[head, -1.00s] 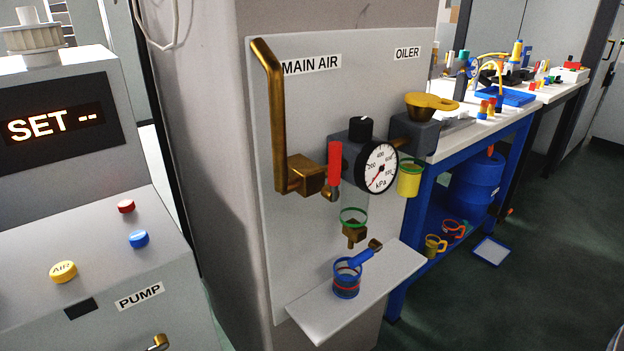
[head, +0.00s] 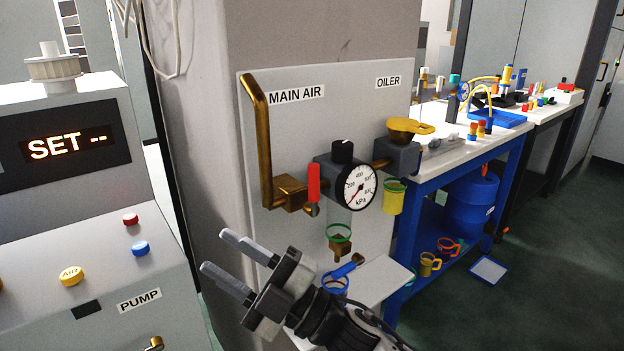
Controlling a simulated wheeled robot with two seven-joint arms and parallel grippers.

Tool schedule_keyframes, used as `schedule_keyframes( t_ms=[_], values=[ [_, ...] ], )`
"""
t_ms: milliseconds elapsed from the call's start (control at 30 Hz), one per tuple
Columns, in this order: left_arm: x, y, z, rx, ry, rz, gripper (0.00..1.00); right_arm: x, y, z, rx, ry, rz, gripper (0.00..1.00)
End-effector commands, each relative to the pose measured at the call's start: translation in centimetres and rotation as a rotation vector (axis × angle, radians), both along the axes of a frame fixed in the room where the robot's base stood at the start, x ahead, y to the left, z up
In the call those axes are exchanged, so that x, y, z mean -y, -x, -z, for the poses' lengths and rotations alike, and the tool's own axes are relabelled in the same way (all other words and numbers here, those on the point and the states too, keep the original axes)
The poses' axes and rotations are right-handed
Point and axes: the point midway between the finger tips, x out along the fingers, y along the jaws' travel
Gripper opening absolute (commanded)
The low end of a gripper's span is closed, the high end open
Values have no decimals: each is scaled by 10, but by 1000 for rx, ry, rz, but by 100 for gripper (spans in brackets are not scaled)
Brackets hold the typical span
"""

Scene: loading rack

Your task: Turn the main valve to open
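The main air valve has a brass body (head: 290,192) at the foot of a brass pipe (head: 262,150) on the grey panel, under the MAIN AIR label (head: 297,94). Its red lever (head: 313,182) stands upright beside the body, across the horizontal line toward the gauge. My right gripper (head: 213,250) is low in front of the panel, its two grey fingers pointing up-left and spread apart with nothing between them. It is below and left of the lever and does not touch it. My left gripper is not in view.
A pressure gauge (head: 359,187), black knob (head: 342,150) and oiler (head: 403,150) sit right of the valve. A small shelf (head: 385,281) juts out below. The pump console (head: 75,200) stands left. A blue-framed workbench (head: 470,155) stands at the back right.

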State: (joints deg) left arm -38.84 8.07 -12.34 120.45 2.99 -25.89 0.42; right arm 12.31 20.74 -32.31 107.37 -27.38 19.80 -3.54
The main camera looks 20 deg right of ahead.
Motion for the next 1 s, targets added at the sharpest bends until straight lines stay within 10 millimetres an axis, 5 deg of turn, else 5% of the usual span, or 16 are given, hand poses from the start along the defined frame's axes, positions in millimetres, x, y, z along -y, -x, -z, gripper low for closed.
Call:
schedule_keyframes(
  t_ms=[33,100,300,500,733,867,1000],
  values=[
    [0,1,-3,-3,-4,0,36,-13,1,-30,183,97,-69,39],
    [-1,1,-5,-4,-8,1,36,-28,10,-54,410,235,-168,39],
    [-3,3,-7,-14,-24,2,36,-28,12,-78,949,733,-435,39],
    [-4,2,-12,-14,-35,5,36,48,-29,-103,1220,1346,-639,39],
    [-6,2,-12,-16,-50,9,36,152,-60,-163,1174,1867,-739,39],
    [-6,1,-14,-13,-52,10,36,181,-61,-182,1122,1987,-757,39],
    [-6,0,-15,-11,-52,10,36,186,-63,-178,1105,2015,-765,39]
  ],
)
